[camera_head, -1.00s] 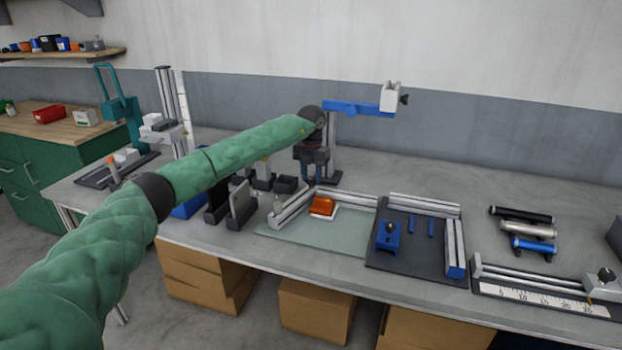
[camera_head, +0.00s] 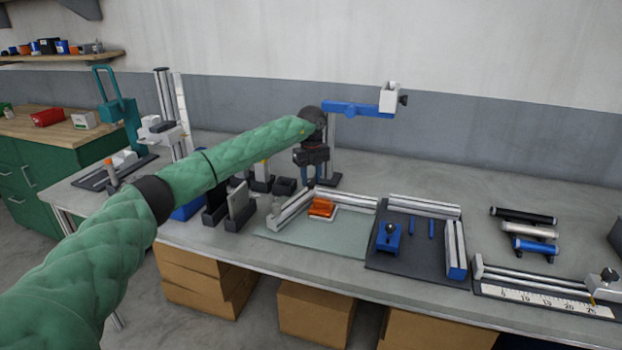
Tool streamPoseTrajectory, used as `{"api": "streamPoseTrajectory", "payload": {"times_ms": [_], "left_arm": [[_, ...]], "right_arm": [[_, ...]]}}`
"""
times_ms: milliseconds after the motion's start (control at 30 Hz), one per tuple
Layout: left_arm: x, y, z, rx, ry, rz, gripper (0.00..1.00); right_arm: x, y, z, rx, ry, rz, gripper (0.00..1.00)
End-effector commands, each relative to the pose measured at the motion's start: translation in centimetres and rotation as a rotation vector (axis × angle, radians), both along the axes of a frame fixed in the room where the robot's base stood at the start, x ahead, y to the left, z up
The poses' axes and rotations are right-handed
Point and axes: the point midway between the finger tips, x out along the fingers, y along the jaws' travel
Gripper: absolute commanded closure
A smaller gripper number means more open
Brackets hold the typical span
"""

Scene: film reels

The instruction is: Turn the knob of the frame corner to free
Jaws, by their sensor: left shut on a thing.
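The frame corner is two silver profiles (camera_head: 346,198) that meet at an angle on a pale green mat. My left gripper (camera_head: 312,181) points down at the place where they meet, its fingers close together. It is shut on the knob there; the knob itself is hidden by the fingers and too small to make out. An orange block (camera_head: 322,207) on a white base lies just in front of the corner, inside the angle. My right gripper is not in view.
A dark tray (camera_head: 408,263) with a blue block (camera_head: 388,238) and silver profiles lies to the right. A blue-armed stand (camera_head: 358,108) rises behind my gripper. Dark upright holders (camera_head: 240,206) stand to the left. A ruler jig (camera_head: 540,298) is at the far right.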

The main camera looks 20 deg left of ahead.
Motion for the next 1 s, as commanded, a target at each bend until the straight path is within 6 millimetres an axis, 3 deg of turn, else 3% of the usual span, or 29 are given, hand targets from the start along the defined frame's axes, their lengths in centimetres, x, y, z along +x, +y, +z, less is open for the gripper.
{"api": "streamPoseTrajectory", "payload": {"times_ms": [433,1000], "left_arm": [[0.08,-0.02,-0.03,0.0,0.0,0.264,0.88],[0.11,-0.03,-0.01,0.001,-0.001,0.318,0.88]], "right_arm": [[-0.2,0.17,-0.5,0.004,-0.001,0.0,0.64],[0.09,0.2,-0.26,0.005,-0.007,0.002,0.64]]}}
